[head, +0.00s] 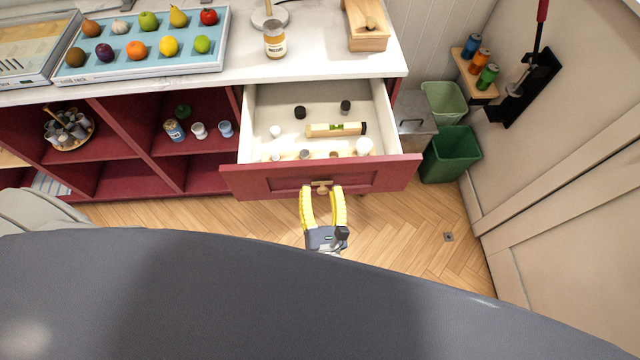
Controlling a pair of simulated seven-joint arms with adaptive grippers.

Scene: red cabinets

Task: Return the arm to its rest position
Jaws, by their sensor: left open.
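My left gripper (323,207) has yellow fingers and a grey body. It is open, with its fingers apart just in front of the open red drawer (270,182). The fingertips are close to the small handle (321,186) in the middle of the drawer front; I cannot tell whether they touch it. My grey body covers the lower part of the view and hides most of the arm. My right gripper is not in view.
The drawer holds a level (337,129) and several small pieces. A jar (274,40) and a fruit tray (140,72) stand on the counter above. Green bins (452,154) are at right. Wooden floor (400,225) is clear around the gripper.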

